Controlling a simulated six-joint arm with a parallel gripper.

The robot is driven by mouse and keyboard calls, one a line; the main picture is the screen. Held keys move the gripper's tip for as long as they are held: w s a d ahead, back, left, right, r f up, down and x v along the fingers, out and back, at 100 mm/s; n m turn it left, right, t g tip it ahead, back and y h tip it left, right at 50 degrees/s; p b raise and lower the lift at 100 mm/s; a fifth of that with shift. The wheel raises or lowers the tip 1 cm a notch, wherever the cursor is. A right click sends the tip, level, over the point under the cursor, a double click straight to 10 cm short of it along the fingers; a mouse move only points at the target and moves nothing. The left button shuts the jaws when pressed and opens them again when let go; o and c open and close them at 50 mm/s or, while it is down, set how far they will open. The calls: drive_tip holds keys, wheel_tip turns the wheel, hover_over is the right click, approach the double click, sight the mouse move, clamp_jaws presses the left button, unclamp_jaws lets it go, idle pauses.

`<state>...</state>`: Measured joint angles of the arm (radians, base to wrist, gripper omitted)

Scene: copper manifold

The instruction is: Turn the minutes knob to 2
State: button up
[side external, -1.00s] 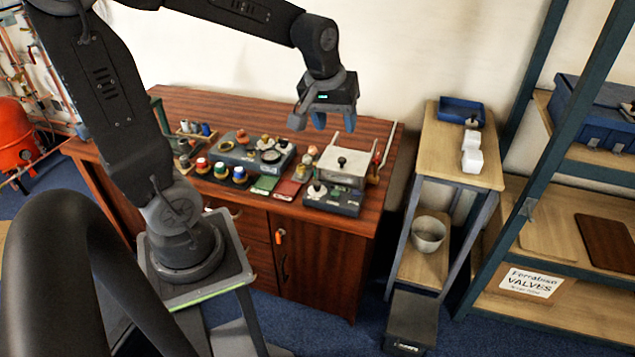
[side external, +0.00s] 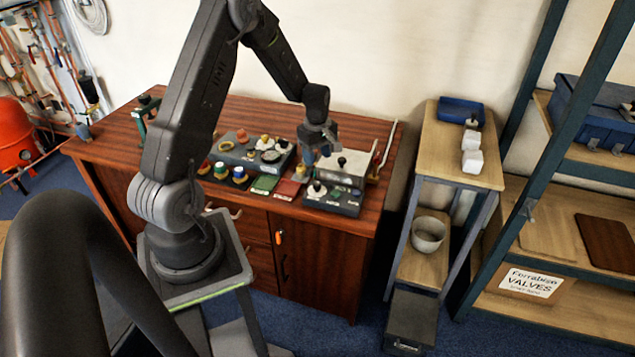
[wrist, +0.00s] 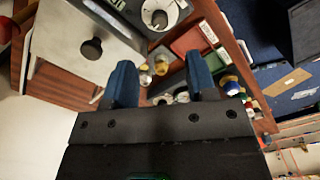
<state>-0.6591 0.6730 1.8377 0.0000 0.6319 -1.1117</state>
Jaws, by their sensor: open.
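A dark control box (side external: 345,203) stands at the bench's front right. It carries a white dial (side external: 317,188) with a dark knob, which also shows at the top of the wrist view (wrist: 160,14). I cannot read its markings, so I cannot tell if it is the minutes knob. Behind it a pale metal box (side external: 350,166) has a black knob on top, seen at upper left in the wrist view (wrist: 92,48). My gripper (side external: 318,156) is above the bench beside the pale box. Its two blue fingers (wrist: 160,75) are apart, with nothing held between them.
A grey panel (side external: 240,158) with several coloured knobs stands to the left. A green plate (side external: 264,184) and a red plate (side external: 288,189) lie between the panel and the dark box. A bent rod rises at the bench's right end.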

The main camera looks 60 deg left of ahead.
sight(317, 184)
wheel_tip(317, 184, down, 10)
drive_tip(key=shift+f, duration=0.1)
idle(0.4)
drive_tip(key=c, duration=0.9)
drive_tip(key=shift+c, duration=0.2)
